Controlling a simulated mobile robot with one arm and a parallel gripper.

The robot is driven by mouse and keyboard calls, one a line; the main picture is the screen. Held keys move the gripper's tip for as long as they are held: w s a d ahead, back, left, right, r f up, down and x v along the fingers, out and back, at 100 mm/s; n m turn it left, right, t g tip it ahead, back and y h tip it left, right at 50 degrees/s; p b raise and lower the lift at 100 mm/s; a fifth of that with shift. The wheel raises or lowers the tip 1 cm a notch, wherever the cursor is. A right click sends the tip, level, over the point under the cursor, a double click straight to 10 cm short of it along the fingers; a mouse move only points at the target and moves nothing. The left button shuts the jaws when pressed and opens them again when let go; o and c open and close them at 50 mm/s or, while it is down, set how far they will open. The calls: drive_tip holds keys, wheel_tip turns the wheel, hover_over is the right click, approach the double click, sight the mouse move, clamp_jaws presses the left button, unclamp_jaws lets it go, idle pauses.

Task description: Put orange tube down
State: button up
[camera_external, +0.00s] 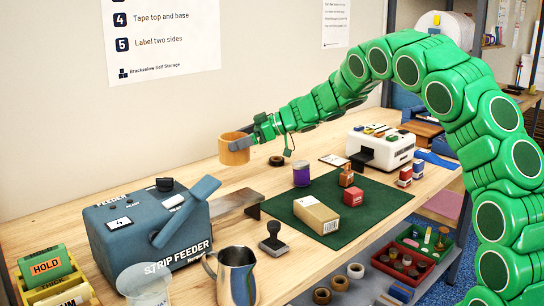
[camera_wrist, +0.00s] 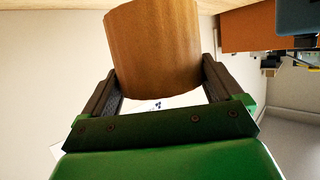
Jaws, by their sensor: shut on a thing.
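The orange tube (camera_external: 234,151) is a short, wide ring with an open top. It is held in the air above the wooden bench, to the left of the end of my green arm. My gripper (camera_external: 252,135) is shut on it. In the wrist view, the tube (camera_wrist: 155,48) fills the space between the two dark fingers of my gripper (camera_wrist: 160,82), one on each side. The tube's far side and lower end are not fully visible in the wrist view.
A dark ring (camera_external: 276,161), stamp (camera_external: 272,242) and metal jug (camera_external: 235,275) stand nearby.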

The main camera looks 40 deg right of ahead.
drive_tip(key=w+f, duration=0.7)
drive_tip(key=shift+w+d+f, duration=0.1)
drive_tip(key=shift+w+f, duration=0.1)
drive_tip(key=shift+f, duration=1.45)
drive_tip(key=shift+f, duration=0.1)
drive_tip(key=o, duration=0.7)
drive_tip(key=shift+c, duration=0.2)
